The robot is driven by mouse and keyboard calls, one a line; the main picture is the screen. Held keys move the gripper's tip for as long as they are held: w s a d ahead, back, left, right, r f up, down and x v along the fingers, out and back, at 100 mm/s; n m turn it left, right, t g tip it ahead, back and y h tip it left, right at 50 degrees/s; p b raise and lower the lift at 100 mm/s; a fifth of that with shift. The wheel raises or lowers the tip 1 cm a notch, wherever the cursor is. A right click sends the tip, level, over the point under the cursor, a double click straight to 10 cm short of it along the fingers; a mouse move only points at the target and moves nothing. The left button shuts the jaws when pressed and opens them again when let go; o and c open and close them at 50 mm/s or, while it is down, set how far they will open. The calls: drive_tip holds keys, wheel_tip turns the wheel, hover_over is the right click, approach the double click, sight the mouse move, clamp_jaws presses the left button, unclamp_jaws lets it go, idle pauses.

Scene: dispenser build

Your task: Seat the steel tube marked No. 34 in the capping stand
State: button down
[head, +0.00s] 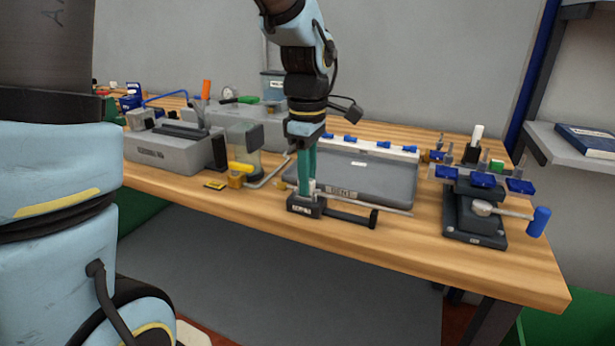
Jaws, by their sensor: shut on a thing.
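My gripper (307,190) points straight down at the front middle of the bench, its teal fingers closed. Its tips are low over a small dark block with a pale label (301,208), which I take to be the capping stand. A small grey upright piece (313,185) shows at the fingertips. It looks like the steel tube, mostly hidden by the fingers and the block. No number can be read on it. I cannot tell whether its lower end is fully down in the block.
A grey tray with blue clips (365,178) lies close behind. A grey machine (165,150) and clear cup (246,145) stand left. A press with a blue-handled lever (540,220) stands right. Bare wood lies between tray and press.

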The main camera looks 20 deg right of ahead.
drive_tip(key=c, duration=0.6)
unclamp_jaws()
drive_tip(key=shift+o, duration=0.3)
drive_tip(key=shift+o, duration=1.2)
drive_tip(key=shift+r, duration=0.1)
drive_tip(key=shift+r+p, duration=2.95)
drive_tip(key=shift+r, duration=0.5)
